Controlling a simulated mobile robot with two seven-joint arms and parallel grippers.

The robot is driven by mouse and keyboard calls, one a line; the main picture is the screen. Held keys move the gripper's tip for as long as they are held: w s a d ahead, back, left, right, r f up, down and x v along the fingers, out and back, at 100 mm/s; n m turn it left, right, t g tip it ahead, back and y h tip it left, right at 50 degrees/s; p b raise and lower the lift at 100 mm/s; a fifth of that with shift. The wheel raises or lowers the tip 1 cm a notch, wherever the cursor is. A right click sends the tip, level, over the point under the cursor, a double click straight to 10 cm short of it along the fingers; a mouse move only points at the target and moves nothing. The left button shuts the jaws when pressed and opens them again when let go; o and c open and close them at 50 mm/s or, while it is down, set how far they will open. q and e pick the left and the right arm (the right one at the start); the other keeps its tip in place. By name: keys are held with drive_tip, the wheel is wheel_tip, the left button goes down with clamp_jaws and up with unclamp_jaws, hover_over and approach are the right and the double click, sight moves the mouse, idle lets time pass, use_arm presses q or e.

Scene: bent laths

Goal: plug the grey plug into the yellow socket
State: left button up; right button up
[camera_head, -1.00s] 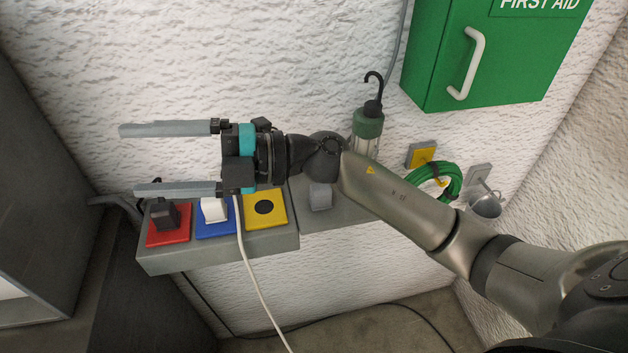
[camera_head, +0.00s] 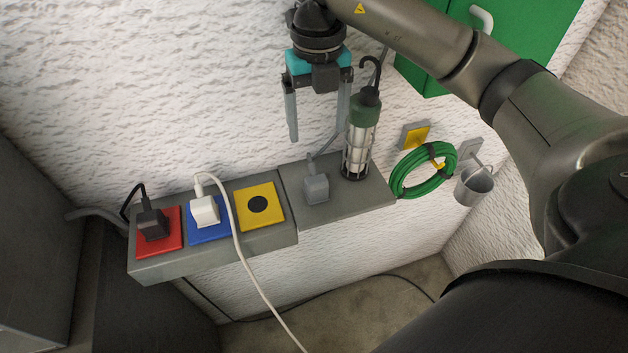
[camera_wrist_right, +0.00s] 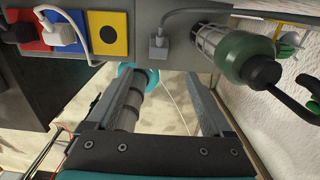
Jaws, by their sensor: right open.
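The grey plug (camera_head: 316,187) stands on the right part of the grey ledge, its cable rising behind it. It also shows in the right wrist view (camera_wrist_right: 158,47), at the top. The yellow socket (camera_head: 250,212) is a square plate with a dark round hole, empty, left of the plug; the right wrist view shows it too (camera_wrist_right: 106,28). My right gripper (camera_head: 318,135) is open and empty, pointing down, above and behind the grey plug, with the fingers apart on either side. My left gripper is not in view.
A black plug (camera_head: 153,224) is in the red socket and a white plug (camera_head: 204,211) in the blue one. A caged lamp (camera_head: 357,150) stands close right of the grey plug. A green cable coil (camera_head: 402,176), a cup (camera_head: 474,186) and a green cabinet (camera_head: 540,50) are on the wall.

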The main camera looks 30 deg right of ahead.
approach(315, 176)
drive_tip(key=f, duration=0.5)
drive_tip(key=shift+s+f, duration=0.1)
drive_tip(key=shift+s, duration=0.2)
drive_tip(key=shift+f, duration=0.55)
drive_tip(key=shift+f, duration=0.1)
drive_tip(key=f, duration=0.3)
drive_tip(key=f+p, duration=0.1)
drive_tip(key=f, duration=0.1)
drive_tip(key=shift+w, duration=0.25)
drive_tip(key=c, duration=1.3)
